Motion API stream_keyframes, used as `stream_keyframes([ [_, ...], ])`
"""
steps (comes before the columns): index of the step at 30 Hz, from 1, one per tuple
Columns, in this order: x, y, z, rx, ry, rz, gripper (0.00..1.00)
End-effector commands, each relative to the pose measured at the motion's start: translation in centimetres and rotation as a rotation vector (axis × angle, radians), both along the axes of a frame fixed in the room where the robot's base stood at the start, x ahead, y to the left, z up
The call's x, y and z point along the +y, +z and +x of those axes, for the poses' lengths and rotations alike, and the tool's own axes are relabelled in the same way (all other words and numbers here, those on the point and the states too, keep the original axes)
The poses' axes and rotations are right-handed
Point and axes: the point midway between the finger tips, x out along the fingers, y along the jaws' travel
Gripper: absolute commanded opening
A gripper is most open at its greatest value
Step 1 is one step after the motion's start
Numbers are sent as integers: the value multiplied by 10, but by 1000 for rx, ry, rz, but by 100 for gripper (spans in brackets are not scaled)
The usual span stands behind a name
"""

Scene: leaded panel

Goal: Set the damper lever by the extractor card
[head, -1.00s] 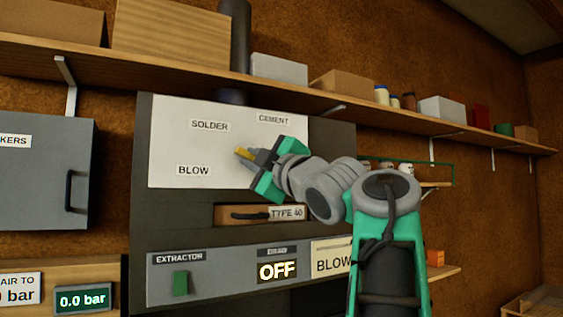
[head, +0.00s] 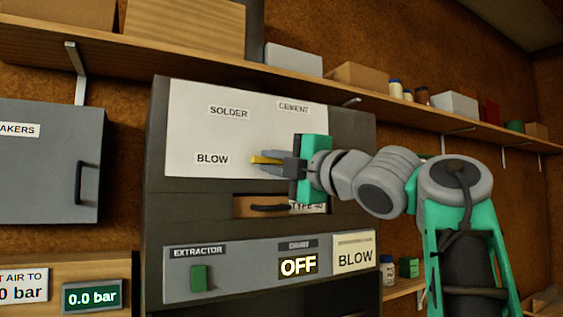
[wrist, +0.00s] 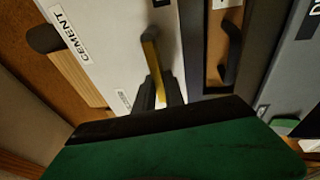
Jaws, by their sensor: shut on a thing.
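The damper lever (head: 259,160) has a yellow grip and stands before a white plate (head: 185,135) labelled SOLDER, CEMENT and BLOW. My gripper (head: 274,164) is shut on the lever, whose yellow end shows just right of the BLOW label (head: 212,159). In the wrist view, the yellow lever (wrist: 152,68) runs from a dark grey end down between my fingers (wrist: 158,95). The extractor card (head: 355,256) reads BLOW and sits at the right of the lower grey panel. The lever's pivot is hidden.
The lower panel has a green extractor switch (head: 199,278) and a display (head: 298,265) reading OFF. A slot with a dark handle (head: 268,207) lies below the plate. A long shelf (head: 330,85) runs above; a grey cabinet (head: 40,160) stands at left.

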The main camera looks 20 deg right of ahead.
Motion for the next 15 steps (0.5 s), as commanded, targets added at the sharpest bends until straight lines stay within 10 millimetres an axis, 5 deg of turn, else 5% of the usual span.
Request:
stream_keyframes([
  [8, 0, -1, 0, 3, 1, -2, 0],
  [9, 0, -1, 0, 3, 1, -2, 17],
  [15, -1, -1, 0, 2, -1, 0, 34],
])
